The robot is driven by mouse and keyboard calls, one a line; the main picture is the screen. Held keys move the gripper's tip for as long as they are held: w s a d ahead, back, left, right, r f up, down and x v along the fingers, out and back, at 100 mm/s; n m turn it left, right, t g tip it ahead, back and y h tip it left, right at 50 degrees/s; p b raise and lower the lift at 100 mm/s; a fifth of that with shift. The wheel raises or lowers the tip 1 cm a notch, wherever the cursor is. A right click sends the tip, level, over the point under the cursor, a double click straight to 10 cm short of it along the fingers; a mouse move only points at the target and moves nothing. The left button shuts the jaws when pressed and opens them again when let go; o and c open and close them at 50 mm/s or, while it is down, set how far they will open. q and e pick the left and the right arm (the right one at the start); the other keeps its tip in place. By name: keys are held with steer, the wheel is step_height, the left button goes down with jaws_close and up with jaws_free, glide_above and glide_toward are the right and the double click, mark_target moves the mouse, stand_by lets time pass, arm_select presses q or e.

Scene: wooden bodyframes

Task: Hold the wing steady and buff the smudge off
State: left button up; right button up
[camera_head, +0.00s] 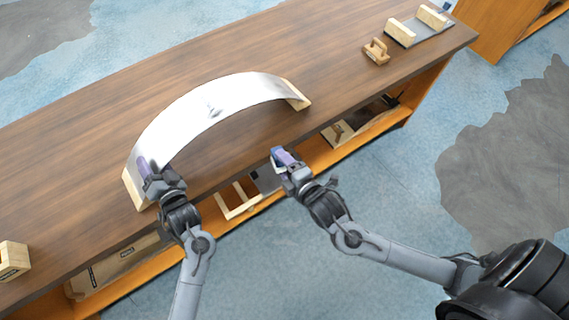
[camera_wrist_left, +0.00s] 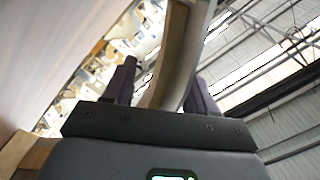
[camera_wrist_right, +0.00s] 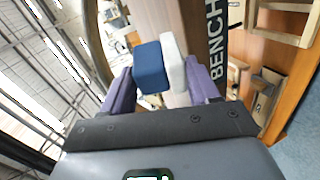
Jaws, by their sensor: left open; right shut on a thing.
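The wing (camera_head: 180,105) is a curved silver-white panel arched over the table, its ends at pale wooden blocks. A grey smudge (camera_head: 213,112) marks the middle of its outer face. My left gripper (camera_head: 148,168) is open at the wing's left end. In the left wrist view a curved edge of the wing (camera_wrist_left: 176,60) runs between the two spread fingers (camera_wrist_left: 163,85); contact cannot be made out. My right gripper (camera_head: 282,158) is shut on a blue-and-white block (camera_wrist_right: 152,66), held in front of the table's near edge, apart from the wing.
The brown table (camera_head: 75,150) is bare behind the wing. A small wooden tool (camera_head: 376,51) and a grey plate with pale blocks (camera_head: 415,27) lie at the far right. A wooden block (camera_head: 13,261) sits at the left. A shelf below holds wooden frames (camera_head: 238,202).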

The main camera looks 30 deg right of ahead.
arm_select(q)
steer(key=shift+w, duration=0.35)
steer(key=c, duration=1)
steer(key=shift+r, duration=0.3)
steer(key=shift+a+f, duration=0.1)
steer(key=shift+a, duration=0.2)
steer(key=shift+f, duration=0.3)
